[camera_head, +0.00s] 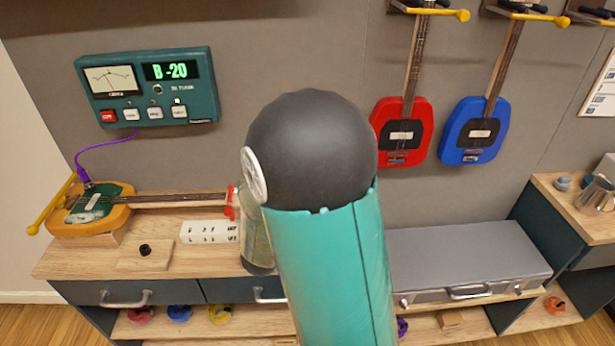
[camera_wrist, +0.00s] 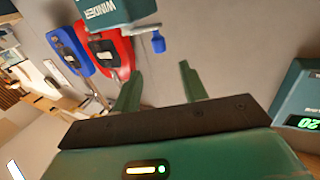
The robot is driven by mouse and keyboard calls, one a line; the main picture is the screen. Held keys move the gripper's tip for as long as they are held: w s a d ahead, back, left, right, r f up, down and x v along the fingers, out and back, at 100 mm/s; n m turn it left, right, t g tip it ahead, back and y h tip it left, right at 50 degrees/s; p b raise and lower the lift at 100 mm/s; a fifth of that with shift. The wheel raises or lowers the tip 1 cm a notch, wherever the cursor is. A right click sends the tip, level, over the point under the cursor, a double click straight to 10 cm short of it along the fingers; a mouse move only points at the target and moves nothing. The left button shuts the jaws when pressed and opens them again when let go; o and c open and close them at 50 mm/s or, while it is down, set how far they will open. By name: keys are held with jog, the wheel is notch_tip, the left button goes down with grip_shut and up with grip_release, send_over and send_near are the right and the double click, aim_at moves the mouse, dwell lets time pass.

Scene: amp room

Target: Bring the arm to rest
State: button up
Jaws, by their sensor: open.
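My arm fills the middle of the head view, with its black rounded joint (camera_head: 312,150) and teal link (camera_head: 330,270) in front of the wall. My gripper (camera_wrist: 160,84) shows only in the wrist view. Its two green fingers stand well apart with nothing between them. The gripper is hidden in the head view.
A teal winder (camera_wrist: 115,12) with a blue crank is near the fingers in the wrist view. A tuner (camera_head: 150,88), a red guitar (camera_head: 403,115) and a blue guitar (camera_head: 475,125) are on the wall. Below is a bench (camera_head: 55,262) with an orange guitar (camera_head: 110,222) and a grey case (camera_head: 465,255).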

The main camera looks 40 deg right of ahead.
jog(key=v, duration=0.2)
jog(key=shift+s+a, duration=0.25)
jog(key=shift+a, duration=0.05)
jog(key=w+a+r+n+t+y, duration=0.2)
jog(key=a+r+n+y, duration=0.15)
jog(key=a+y, duration=0.4)
jog(key=w+a+r+n+t+y, duration=0.1)
jog(key=w+a+r+n+y, duration=0.2)
jog(key=a+y, duration=0.45)
jog(key=s+a+r+n+g, duration=0.1)
jog(key=s+a+n+g, duration=0.1)
jog(key=s, duration=0.8)
jog(key=s+a+r+n+g, duration=0.1)
jog(key=s+a+n+g, duration=0.1)
jog(key=s, duration=0.8)
jog(key=n+g, duration=0.1)
jog(key=g, duration=0.1)
jog(key=shift+a+r+g, duration=0.3)
jog(key=shift+a+r, duration=0.1)
